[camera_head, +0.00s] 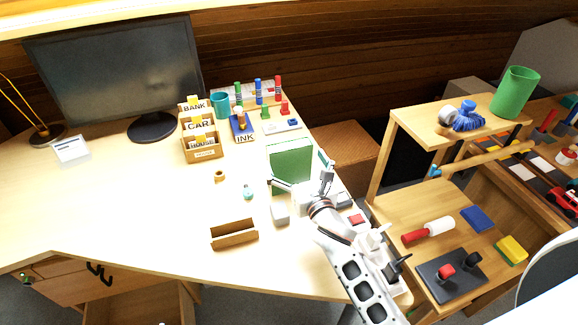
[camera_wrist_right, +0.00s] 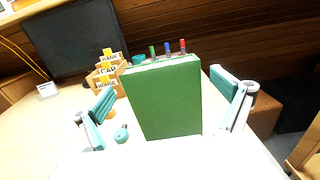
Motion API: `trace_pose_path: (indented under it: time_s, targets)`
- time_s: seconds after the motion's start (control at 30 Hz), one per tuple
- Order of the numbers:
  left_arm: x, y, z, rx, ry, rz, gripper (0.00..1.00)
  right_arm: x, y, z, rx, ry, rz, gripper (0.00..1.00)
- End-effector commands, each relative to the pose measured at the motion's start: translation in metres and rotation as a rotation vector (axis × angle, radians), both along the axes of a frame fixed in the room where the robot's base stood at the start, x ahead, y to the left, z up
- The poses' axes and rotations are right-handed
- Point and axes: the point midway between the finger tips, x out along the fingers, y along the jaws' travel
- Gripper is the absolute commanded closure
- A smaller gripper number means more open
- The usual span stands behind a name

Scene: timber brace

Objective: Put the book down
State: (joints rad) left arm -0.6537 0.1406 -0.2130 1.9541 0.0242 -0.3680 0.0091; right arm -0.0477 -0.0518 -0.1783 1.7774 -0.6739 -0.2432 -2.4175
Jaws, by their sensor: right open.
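A green book (camera_head: 291,163) stands upright on the light wooden desk (camera_head: 120,205), right of its middle. It also shows in the right wrist view (camera_wrist_right: 165,100), where its green cover faces the camera and its pale page edge is on top. My right gripper (camera_head: 300,180) is at the near side of the book. In the right wrist view its teal fingers (camera_wrist_right: 168,95) are spread wide on the book's left and right, with gaps to both sides. No left gripper shows in either view.
A brown open holder (camera_head: 233,234) and a small teal object (camera_head: 248,192) lie left of my right arm. A labelled card box (camera_head: 202,142) and a blue INK box (camera_head: 241,128) stand behind. A wooden shelf cart (camera_head: 385,210) is at right. The desk's left half has free room.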

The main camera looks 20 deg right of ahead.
Motion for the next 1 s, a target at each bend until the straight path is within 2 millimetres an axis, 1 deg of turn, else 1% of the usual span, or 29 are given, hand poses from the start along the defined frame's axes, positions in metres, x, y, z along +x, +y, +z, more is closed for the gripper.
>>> trace_pose_path:
  time_s: [0.2,0.3,0.4,0.6,0.67,0.7,0.77,0.8,0.83,0.87,1.0]
  targets:
    - [0.001,0.0,0.003,-0.001,-0.004,0.0,0.56,0.032,0.001,-0.002,0.001,-0.001,-0.001,0.0]
    - [0.003,-0.001,0.005,-0.002,-0.009,0.001,0.56,0.041,0.001,-0.003,0.0,0.001,-0.001,0.0]
    - [0.006,-0.001,0.007,-0.003,-0.014,0.001,0.56,0.045,0.001,-0.003,0.001,0.001,0.0,0.0]
    - [0.007,-0.001,0.009,-0.004,-0.019,0.001,0.56,0.045,0.001,-0.003,0.0,0.001,0.0,0.0]
    - [0.007,-0.001,0.009,-0.004,-0.019,0.001,0.56,0.045,0.001,-0.003,0.0,0.001,0.0,0.16]
    - [0.007,-0.001,0.009,-0.004,-0.019,0.001,0.56,0.045,0.001,-0.003,0.0,0.001,0.0,0.26]
    - [0.007,-0.001,0.009,-0.004,-0.019,0.001,0.56,0.045,0.001,-0.003,0.0,0.001,0.0,0.42]
    - [0.007,-0.001,0.009,-0.004,-0.019,0.001,0.56,0.045,0.001,-0.003,0.0,0.001,0.0,0.52]
    - [0.007,-0.001,0.009,-0.004,-0.019,0.001,0.56,0.045,0.001,-0.003,0.001,0.001,0.0,0.6]
    - [0.007,-0.001,0.009,-0.004,-0.018,0.001,0.56,0.046,0.002,-0.001,0.001,-0.003,0.001,0.65]
    - [0.006,-0.001,0.008,-0.003,-0.016,0.001,0.56,0.046,0.002,-0.001,0.001,-0.003,0.001,0.65]
